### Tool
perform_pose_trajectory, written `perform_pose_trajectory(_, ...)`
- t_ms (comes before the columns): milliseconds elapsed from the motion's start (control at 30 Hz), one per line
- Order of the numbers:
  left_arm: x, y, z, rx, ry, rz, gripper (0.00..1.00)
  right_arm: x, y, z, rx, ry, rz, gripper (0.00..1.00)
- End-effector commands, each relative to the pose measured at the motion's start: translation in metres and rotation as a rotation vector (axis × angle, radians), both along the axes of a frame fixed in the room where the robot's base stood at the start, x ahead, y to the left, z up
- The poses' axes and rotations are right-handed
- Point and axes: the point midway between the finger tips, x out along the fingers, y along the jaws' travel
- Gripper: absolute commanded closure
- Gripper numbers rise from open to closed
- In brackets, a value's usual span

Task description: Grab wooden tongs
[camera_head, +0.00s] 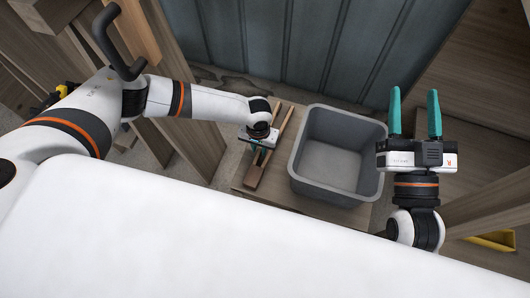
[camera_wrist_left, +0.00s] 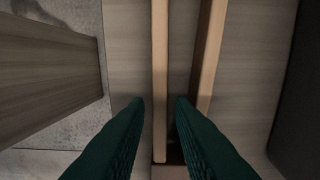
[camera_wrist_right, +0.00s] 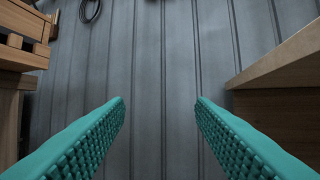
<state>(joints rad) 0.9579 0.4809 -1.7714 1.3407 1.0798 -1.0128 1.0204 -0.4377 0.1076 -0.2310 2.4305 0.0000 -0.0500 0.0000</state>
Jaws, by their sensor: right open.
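The wooden tongs (camera_head: 283,125) lie on a wooden surface to the left of the grey bin, with two long bars joined at a darker end near the front. My left gripper (camera_head: 257,152) is over the tongs, its fingers pointing down. In the left wrist view the left gripper (camera_wrist_left: 159,102) is open. One bar of the tongs (camera_wrist_left: 160,60) lines up between its fingers; the other bar runs behind the right finger. I cannot tell whether the fingers touch the tongs. My right gripper (camera_head: 414,100) is open and empty, also in its wrist view (camera_wrist_right: 160,102), away from the tongs.
A grey open bin (camera_head: 340,150) stands just right of the tongs and looks empty. A wooden board or post (camera_wrist_left: 45,85) is close to the left of my left gripper. A corrugated grey wall (camera_wrist_right: 160,60) is behind, with wooden furniture (camera_wrist_right: 290,95) at the right.

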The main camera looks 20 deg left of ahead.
Motion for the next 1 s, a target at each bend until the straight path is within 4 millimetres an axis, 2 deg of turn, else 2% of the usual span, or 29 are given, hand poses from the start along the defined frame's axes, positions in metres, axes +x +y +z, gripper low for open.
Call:
perform_pose_trajectory(33, 0.000, 0.000, -0.008, 0.002, 0.002, 0.000, 0.78, -0.003, 0.001, 0.005, 0.014, -0.052, 0.003, 0.50)
perform_pose_trajectory(233, 0.000, 0.000, -0.018, 0.001, 0.001, 0.000, 0.78, -0.014, 0.001, 0.027, 0.058, -0.202, 0.012, 0.50)
perform_pose_trajectory(567, 0.000, 0.001, -0.019, 0.001, 0.001, 0.001, 0.78, -0.017, 0.001, 0.032, 0.066, -0.233, 0.013, 0.50)
perform_pose_trajectory(700, 0.000, 0.001, -0.019, 0.001, 0.001, 0.001, 1.00, -0.017, 0.001, 0.032, 0.066, -0.232, 0.013, 0.50)
perform_pose_trajectory(1000, 0.000, 0.001, -0.019, 0.001, 0.000, 0.001, 1.00, -0.017, 0.001, 0.032, 0.066, -0.231, 0.013, 0.50)
